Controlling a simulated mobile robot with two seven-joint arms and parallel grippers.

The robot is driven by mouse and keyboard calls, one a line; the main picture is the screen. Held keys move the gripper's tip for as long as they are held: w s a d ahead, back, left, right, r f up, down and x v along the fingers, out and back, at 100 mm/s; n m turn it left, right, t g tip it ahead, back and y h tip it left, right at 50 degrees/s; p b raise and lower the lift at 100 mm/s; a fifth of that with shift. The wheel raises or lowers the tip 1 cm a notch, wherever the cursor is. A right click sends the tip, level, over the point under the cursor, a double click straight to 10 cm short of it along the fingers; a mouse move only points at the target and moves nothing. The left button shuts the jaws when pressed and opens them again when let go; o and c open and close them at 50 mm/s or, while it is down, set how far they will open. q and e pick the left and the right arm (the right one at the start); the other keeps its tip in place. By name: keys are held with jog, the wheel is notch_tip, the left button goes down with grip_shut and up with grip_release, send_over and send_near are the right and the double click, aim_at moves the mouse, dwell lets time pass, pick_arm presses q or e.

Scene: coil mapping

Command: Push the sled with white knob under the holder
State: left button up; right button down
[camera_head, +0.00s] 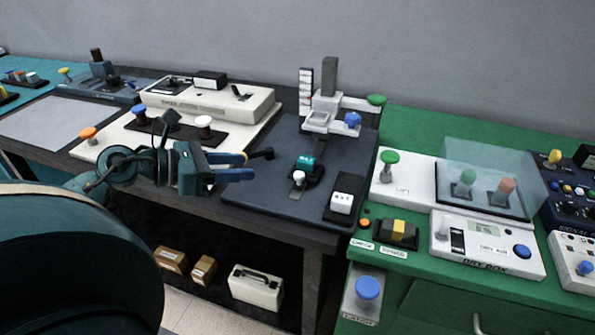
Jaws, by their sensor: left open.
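A small dark sled (311,175) sits on the dark mat, with a white knob (299,176) at its near end and a teal piece (305,160) on it. The holder (321,118), a light grey fixture with an upright column, a blue knob and a green knob, stands behind the sled. The sled is in front of the holder, apart from it. My left gripper (258,164) is open with blue fingers, pointing right, to the left of the sled. No contact between them shows. My right gripper is not in view.
A white block labelled RST (343,196) stands right of the sled on the dark mat (265,190). Left is a board with a white device (208,98) and knobs. Right is a green bench (420,125) with a clear cover (487,160) and control boxes.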

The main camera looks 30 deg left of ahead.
aim_at(297, 174)
pick_arm(q)
jog(key=shift+m+g+y, duration=0.3)
jog(key=shift+g, duration=0.1)
jog(key=x, duration=0.8)
jog(key=f+x, duration=0.1)
jog(key=x, duration=0.4)
jog(key=shift+a+f+b, duration=0.15)
jog(key=shift+a+b, duration=0.1)
jog(key=shift+b, duration=0.05)
jog(key=shift+s, duration=0.1)
grip_shut()
